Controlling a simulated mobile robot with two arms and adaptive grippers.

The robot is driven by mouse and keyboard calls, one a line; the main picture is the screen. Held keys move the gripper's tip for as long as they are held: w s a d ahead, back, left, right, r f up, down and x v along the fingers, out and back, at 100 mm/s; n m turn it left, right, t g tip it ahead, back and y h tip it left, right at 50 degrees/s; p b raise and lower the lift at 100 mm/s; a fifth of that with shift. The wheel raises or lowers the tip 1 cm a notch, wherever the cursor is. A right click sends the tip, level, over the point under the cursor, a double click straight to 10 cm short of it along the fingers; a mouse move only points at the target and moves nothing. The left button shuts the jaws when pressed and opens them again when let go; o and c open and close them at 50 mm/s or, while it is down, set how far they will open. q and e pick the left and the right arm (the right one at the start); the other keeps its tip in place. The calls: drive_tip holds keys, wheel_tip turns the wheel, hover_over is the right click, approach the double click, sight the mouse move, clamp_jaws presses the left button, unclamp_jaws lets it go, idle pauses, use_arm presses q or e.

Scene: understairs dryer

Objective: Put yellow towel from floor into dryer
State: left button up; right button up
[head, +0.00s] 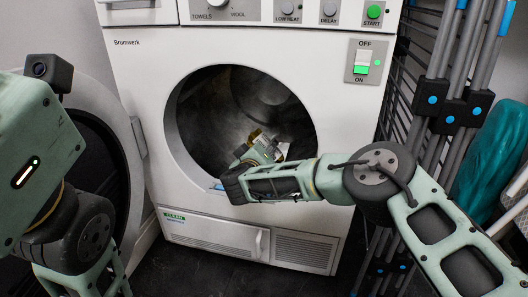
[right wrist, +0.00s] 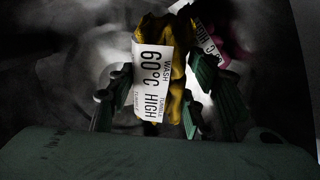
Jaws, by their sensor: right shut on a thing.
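The yellow towel (right wrist: 178,60) is between the green fingers of my right gripper (right wrist: 160,98), which is shut on it. A white label on it reads wash 60°C, tumble high. In the head view my right gripper (head: 262,152) reaches through the round opening of the white dryer (head: 140,85), and a bit of yellow shows at its tip. The towel is mostly hidden there by the gripper. The dark drum (head: 215,110) lies around and behind it. My left arm shows at the left edge, but its gripper is out of view.
The dryer's round door (head: 92,135) stands open at the left. A pinkish cloth (right wrist: 208,38) with a similar label lies deeper in the drum. A folded rack (head: 450,105) with blue-capped joints and a teal bundle (head: 487,165) crowd the right side. Dark floor shows below.

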drive_tip(key=shift+s+a+f, duration=0.2)
drive_tip(key=shift+s+f, duration=0.05)
drive_tip(key=shift+f, duration=0.45)
drive_tip(key=o, duration=1.3)
drive_tip(key=shift+a+f, duration=0.1)
drive_tip(key=shift+a, duration=0.05)
drive_tip(key=shift+s, duration=0.1)
drive_tip(key=v, duration=0.8)
drive_tip(key=r+v, duration=0.1)
drive_tip(key=v, duration=0.3)
drive_tip(key=shift+w+a, duration=0.1)
drive_tip(key=shift+w, duration=0.15)
drive_tip(key=shift+a+r, duration=0.1)
